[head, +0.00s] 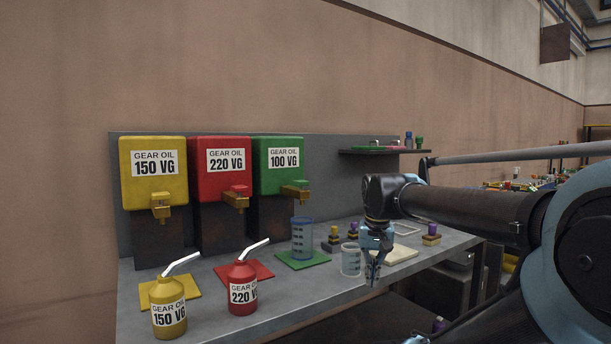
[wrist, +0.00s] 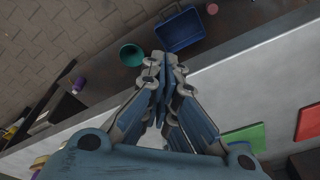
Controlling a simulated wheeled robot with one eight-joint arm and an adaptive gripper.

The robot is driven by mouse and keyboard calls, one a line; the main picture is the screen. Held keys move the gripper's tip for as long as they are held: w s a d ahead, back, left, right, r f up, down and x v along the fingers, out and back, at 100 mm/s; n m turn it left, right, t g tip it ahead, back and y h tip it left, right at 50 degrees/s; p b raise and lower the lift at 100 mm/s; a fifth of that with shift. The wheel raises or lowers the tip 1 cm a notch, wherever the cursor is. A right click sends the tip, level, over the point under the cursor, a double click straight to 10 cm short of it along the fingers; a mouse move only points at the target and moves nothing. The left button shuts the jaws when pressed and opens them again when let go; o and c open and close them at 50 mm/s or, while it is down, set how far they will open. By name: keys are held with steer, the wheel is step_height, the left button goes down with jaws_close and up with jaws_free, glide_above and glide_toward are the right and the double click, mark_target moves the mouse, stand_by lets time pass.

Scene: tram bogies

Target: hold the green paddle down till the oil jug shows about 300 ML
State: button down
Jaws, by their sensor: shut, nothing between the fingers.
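The green GEAR OIL 100 VG tank (head: 279,165) is on the back panel, with the green paddle (head: 300,183) on top of its brass tap (head: 296,194). The oil jug (head: 303,239), clear bluish with dark scale marks, stands upright on the green mat (head: 287,262) below the tap. Its oil level is too small to read. My gripper (head: 372,277) is shut and empty, pointing down near the bench's front edge, right of the jug and apart from the paddle. In the wrist view my gripper (wrist: 164,62) has its fingertips together; part of the green mat (wrist: 240,140) shows, but no paddle.
A clear beaker (head: 350,260) stands just left of my gripper. Yellow (head: 155,175) and red (head: 222,170) tanks stand left, with a yellow can (head: 168,305) and red can (head: 242,288) in front. In the wrist view, a blue crate (wrist: 180,30) and green bucket (wrist: 131,55) lie beyond the bench edge.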

steer(key=w+a+r+m, duration=0.25)
steer(key=w+r, duration=0.25)
steer(key=r, duration=0.3)
steer(key=w+a+r+m+g, duration=0.1)
steer(key=w+a+r, duration=0.3)
steer(key=r, duration=0.5)
steer(key=w+a+r+m, duration=0.1)
steer(key=w+a+r, duration=0.1)
steer(key=w+r, duration=0.5)
step_height(320, 180, up, 15)
steer(key=m, duration=0.5)
glide_above(301, 183)
steer(key=w+d, duration=0.1)
steer(key=w, duration=0.3)
steer(key=shift+r+g, duration=0.15)
steer(key=shift+g, duration=0.25)
step_height(301, 183, down, 14)
steer(key=shift+f, duration=0.1)
steer(key=shift+f, duration=0.85)
steer(key=shift+s, duration=0.1)
stand_by(1.4)
